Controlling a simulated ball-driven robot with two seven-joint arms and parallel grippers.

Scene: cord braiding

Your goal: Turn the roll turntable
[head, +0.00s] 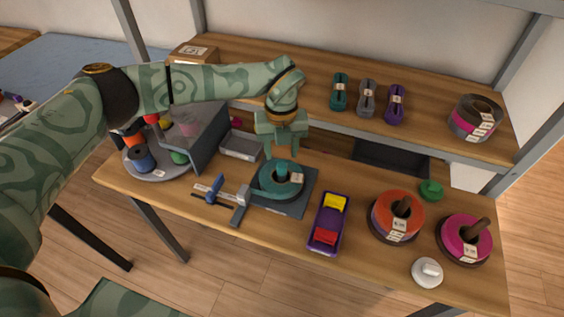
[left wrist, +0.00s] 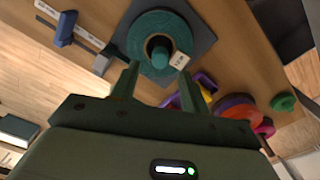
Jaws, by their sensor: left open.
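A teal cord roll (head: 279,180) lies on a dark square base (head: 296,203) on the near worktop. A grey round turntable (head: 176,173) with several coloured spools stands at the worktop's left end, partly hidden by my left arm and a grey panel. My left gripper (head: 281,153) points down just above the far side of the teal roll. In the left wrist view its fingers (left wrist: 157,77) are apart, with nothing between them. My right gripper is out of view.
A raised shelf (head: 310,93) runs behind.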

